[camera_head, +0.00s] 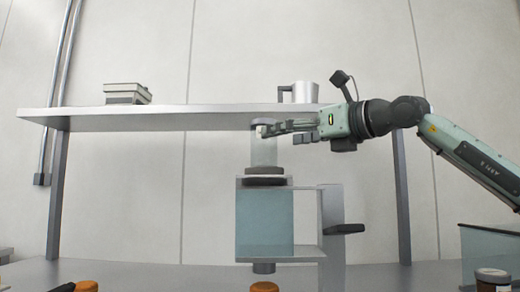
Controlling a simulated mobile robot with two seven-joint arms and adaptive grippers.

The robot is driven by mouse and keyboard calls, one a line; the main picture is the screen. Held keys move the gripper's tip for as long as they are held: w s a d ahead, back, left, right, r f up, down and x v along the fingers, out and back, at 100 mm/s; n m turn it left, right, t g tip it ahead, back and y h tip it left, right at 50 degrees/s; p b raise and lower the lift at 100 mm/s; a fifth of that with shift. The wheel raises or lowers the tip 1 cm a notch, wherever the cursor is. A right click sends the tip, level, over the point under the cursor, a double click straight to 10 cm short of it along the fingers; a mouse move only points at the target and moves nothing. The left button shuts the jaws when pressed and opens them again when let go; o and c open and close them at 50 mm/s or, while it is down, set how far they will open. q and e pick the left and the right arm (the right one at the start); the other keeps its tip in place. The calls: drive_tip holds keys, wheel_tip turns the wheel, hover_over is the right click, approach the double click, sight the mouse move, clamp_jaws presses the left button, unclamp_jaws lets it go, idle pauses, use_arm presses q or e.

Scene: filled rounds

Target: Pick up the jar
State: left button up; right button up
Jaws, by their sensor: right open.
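My right gripper (268,130) reaches in from the right, roughly level, with its fingers pointing left. Its fingertips overlap the upper part of a clear, upright cylinder (264,153), which looks like a jar. The fingers are open; I cannot tell whether they touch the cylinder or are only in front of it. The cylinder has a dark base (265,181) and stands on top of a grey stand with a blue-tinted clear panel (264,222). My left gripper is out of view.
A grey shelf (200,119) runs just behind the gripper, holding a metal mug (299,91) and a stacked box-like object (127,93). A dark handle (344,229) sticks out right of the stand. Orange-topped items (87,286) show at the lower edge. The left counter (130,271) is mostly clear.

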sight(274, 140)
drive_tip(key=x, duration=0.2)
drive_tip(key=p+x, duration=0.1)
drive_tip(key=x, duration=0.3)
drive_tip(key=shift+w+a+f+p, duration=0.1)
drive_tip(key=shift+a+f+p, duration=0.2)
drive_tip(key=shift+f+p, duration=0.1)
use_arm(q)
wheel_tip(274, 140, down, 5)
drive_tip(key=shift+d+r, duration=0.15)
use_arm(e)
drive_tip(key=c, duration=1.4)
